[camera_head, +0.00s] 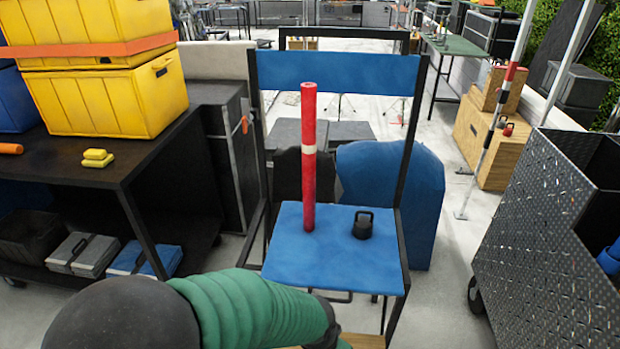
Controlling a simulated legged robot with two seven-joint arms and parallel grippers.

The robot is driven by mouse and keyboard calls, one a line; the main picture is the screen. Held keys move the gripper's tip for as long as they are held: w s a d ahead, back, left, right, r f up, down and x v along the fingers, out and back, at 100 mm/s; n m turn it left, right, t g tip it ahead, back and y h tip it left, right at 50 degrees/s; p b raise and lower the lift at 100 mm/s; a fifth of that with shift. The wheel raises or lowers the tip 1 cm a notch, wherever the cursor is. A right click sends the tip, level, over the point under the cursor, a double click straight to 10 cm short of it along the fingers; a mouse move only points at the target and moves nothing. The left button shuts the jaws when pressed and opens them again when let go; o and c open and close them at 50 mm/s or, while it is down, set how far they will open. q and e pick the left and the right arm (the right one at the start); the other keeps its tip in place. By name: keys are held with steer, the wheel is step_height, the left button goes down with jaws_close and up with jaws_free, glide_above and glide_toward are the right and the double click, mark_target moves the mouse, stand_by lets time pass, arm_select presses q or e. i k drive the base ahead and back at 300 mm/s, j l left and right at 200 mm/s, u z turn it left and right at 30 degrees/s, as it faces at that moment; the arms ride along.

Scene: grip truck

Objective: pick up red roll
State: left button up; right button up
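The red roll (308,180) is a tall, thin red tube with a pale band around its middle. It stands upright on the blue seat (285,260) of a black-framed chair, left of the seat's middle. Nothing is holding it. A green-sleeved arm link of mine with a dark rounded joint crosses the bottom of the picture, in front of the chair and below the roll. No gripper fingers show in this view, so neither gripper's state can be seen.
A small black weight-like object (362,225) sits on the seat, right of the roll. The blue backrest (350,72) rises behind. A dark workbench (70,175) with yellow crates (110,95) stands left. A diamond-plate metal cart (545,250) stands right, with bare floor between.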

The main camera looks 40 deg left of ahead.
mark_target(309, 90)
steer(key=j+u, duration=0.15)
steer(key=u, duration=0.9)
